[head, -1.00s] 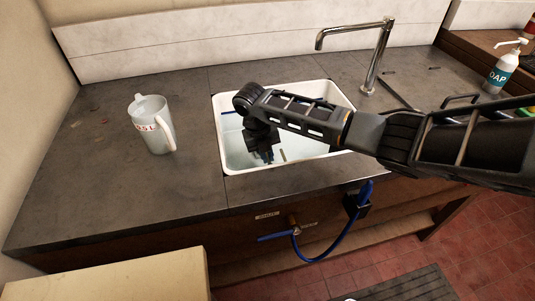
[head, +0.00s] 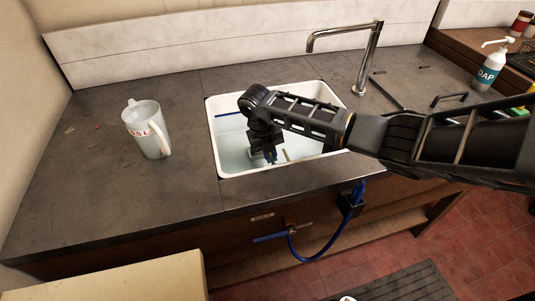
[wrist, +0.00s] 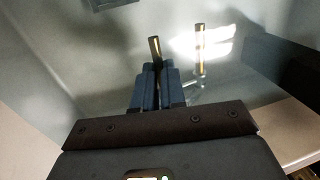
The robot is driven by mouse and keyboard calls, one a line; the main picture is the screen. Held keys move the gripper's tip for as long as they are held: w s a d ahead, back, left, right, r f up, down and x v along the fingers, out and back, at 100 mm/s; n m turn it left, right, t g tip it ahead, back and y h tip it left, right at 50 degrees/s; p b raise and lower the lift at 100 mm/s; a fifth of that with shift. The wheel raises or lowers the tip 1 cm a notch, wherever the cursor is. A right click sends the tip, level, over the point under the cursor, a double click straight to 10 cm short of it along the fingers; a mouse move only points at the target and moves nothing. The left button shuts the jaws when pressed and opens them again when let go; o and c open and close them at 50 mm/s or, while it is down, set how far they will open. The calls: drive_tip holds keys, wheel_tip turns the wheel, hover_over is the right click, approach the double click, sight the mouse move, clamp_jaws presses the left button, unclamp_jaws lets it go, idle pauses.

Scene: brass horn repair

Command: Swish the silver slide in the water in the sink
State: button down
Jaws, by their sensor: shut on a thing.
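The white sink (head: 213,140) holds clear, pale water (head: 236,150). My gripper (head: 268,157) points down inside the sink, left of its middle. In the wrist view my gripper (wrist: 156,72) is shut on one leg of the slide. The slide (wrist: 199,48) shows there as two slim parallel tubes with bright gold-toned glints, the second standing free to the right of the jaws. In the head view only a short pale piece of the slide (head: 286,155) shows beside the fingers. I cannot tell how deep it sits in the water.
A white jug (head: 149,135) stands on the dark counter (head: 95,190) left of the sink. A chrome tap (head: 367,60) rises behind the sink at right. A soap bottle (head: 488,72) stands at far right. A blue hose (head: 325,250) hangs below the front edge.

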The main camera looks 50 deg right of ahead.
drive_tip(key=shift+a, duration=0.1)
idle(0.3)
drive_tip(key=shift+w+a, duration=0.85)
drive_tip(key=shift+a, duration=0.3)
wheel_tip(320, 180, up, 22)
drive_tip(key=shift+f, duration=0.15)
idle(1.1)
